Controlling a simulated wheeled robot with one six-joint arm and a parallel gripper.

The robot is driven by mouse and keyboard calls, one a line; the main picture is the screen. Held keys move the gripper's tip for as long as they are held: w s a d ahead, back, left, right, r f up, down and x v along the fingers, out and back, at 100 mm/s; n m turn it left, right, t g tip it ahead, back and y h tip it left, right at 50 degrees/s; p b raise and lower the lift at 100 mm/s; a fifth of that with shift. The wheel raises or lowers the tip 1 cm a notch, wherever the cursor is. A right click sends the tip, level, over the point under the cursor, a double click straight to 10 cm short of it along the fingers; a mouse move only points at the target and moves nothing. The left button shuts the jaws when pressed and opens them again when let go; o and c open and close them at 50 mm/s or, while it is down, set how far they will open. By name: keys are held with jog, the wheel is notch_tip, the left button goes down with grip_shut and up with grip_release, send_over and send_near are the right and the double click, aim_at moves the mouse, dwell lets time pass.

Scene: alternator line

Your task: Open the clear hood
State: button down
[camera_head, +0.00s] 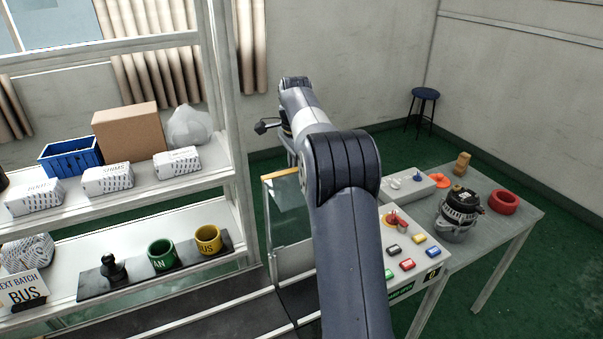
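A clear panel (288,222) with a pale frame and a tan strip along its top edge stands left of my arm. It looks like the clear hood, and my arm hides its right part. I cannot tell from this view whether it is open or shut. My arm reaches forward over the middle of the scene. A small dark part at its far end, probably of my gripper (265,126), shows above and beyond the panel, apart from it in the picture. The fingers cannot be made out.
A white shelf (150,191) on the left holds boxes, a blue crate (70,156), and green (161,254) and yellow (208,239) rings. A stool (424,97) stands behind.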

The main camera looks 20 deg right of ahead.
jog(key=shift+w+f, duration=0.25)
jog(key=shift+w, duration=0.45)
jog(key=shift+w+f, duration=0.25)
jog(key=shift+w, duration=0.4)
jog(key=c, duration=1.5)
grip_release()
jog(key=shift+r, duration=0.15)
jog(key=shift+o, duration=0.2)
jog(key=shift+r, duration=0.1)
notch_tip(320, 180, up, 7)
jog(key=shift+s+r, duration=0.15)
